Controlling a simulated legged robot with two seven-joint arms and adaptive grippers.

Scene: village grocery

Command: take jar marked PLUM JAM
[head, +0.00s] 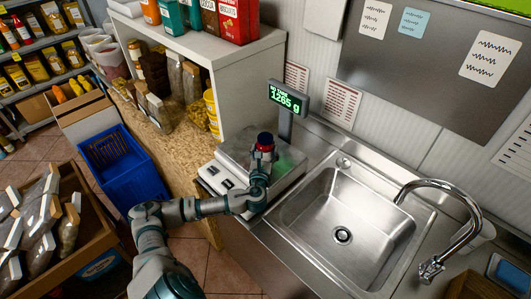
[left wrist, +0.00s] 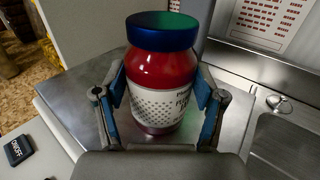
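A jar with dark red contents, a blue lid and a white label (left wrist: 165,80) stands upright on the metal scale plate (left wrist: 75,85). The label is partly turned away and I cannot read it fully. In the head view the jar (head: 265,141) shows above my left gripper (head: 261,160). In the left wrist view the two fingers of my left gripper (left wrist: 160,105) stand on either side of the jar, close to its walls. I cannot tell whether both touch it. My right gripper is not in view.
The scale display (head: 289,99) reads 1265 g. A steel sink (head: 345,215) with a curved tap (head: 455,205) lies to the right. A white shelf (head: 235,75) with packets and bottles stands behind on the left. A blue crate (head: 122,165) is at the left.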

